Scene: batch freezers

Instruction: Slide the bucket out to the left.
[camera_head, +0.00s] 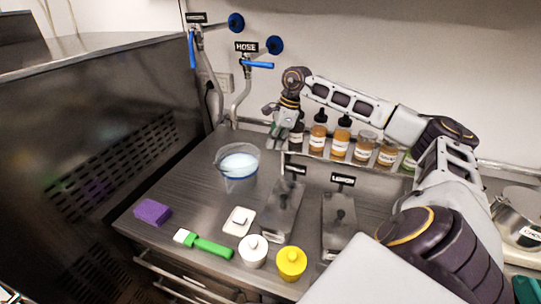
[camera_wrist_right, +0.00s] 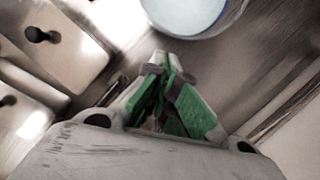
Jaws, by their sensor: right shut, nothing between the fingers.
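The bucket (camera_head: 237,176) is a clear pail with a blue band and pale liquid in it. It stands upright on the steel counter, left of the freezer lids in the head view. In the right wrist view the bucket (camera_wrist_right: 192,14) shows at the top edge, cut off by the frame. My right gripper (camera_head: 278,140) is above the counter, behind and to the right of the bucket. In the wrist view its green-padded fingers (camera_wrist_right: 166,72) are shut and empty, apart from the bucket. My left gripper is not in view.
Two steel lids, one labelled LEMON (camera_head: 343,180), lie right of the bucket. Several brown bottles (camera_head: 340,142) line the wall shelf. The counter left of the bucket is clear.

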